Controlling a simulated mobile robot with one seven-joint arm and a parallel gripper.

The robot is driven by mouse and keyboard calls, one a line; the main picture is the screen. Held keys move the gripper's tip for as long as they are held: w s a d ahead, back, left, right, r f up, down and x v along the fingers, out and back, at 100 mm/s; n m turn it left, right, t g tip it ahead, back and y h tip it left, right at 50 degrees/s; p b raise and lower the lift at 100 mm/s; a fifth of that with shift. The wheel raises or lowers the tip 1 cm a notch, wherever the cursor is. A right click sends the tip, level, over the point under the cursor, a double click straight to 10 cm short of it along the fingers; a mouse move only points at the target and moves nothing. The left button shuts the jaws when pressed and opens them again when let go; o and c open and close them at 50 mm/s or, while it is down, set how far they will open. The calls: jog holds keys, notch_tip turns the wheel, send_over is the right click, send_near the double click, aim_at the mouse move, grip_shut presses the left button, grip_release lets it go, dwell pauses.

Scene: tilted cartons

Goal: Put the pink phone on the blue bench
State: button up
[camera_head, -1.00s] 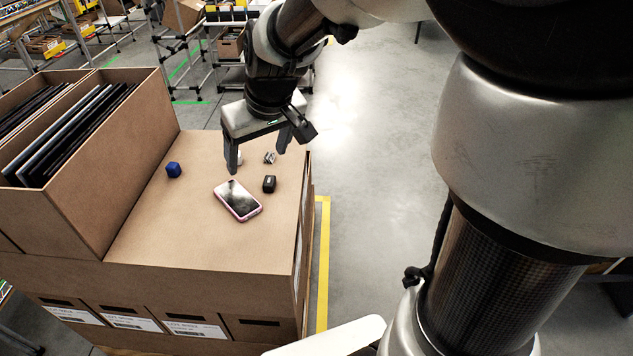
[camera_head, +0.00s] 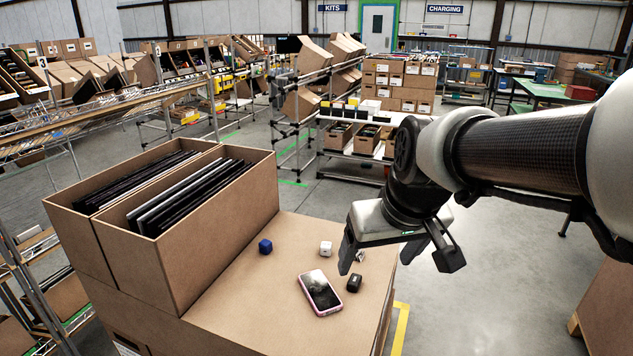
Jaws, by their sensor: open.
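The pink phone (camera_head: 320,292) lies flat on the brown carton top (camera_head: 235,318), its dark screen up and its pink rim showing. My gripper (camera_head: 397,262) is open and empty. It hangs to the right of the phone and higher in the picture, over the carton's right edge. Its left finger shows close to the small items behind the phone, and the gap to them is hard to judge. I cannot make out a blue bench for certain among the distant tables.
Open cartons of dark folders (camera_head: 222,225) stand to the left. Racks and a green table (camera_head: 541,89) stand farther back; grey floor (camera_head: 500,270) is clear at right.

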jog(key=w+a+f+n, duration=0.1)
jog(key=w+a+f, duration=0.25)
jog(key=w, duration=0.45)
jog(key=n+g+y, duration=0.1)
send_near(319, 289)
jog(key=shift+b+x, duration=0.3)
jog(key=shift+x, duration=3.5)
jog(key=shift+s, duration=0.1)
jog(key=shift+c, duration=0.3)
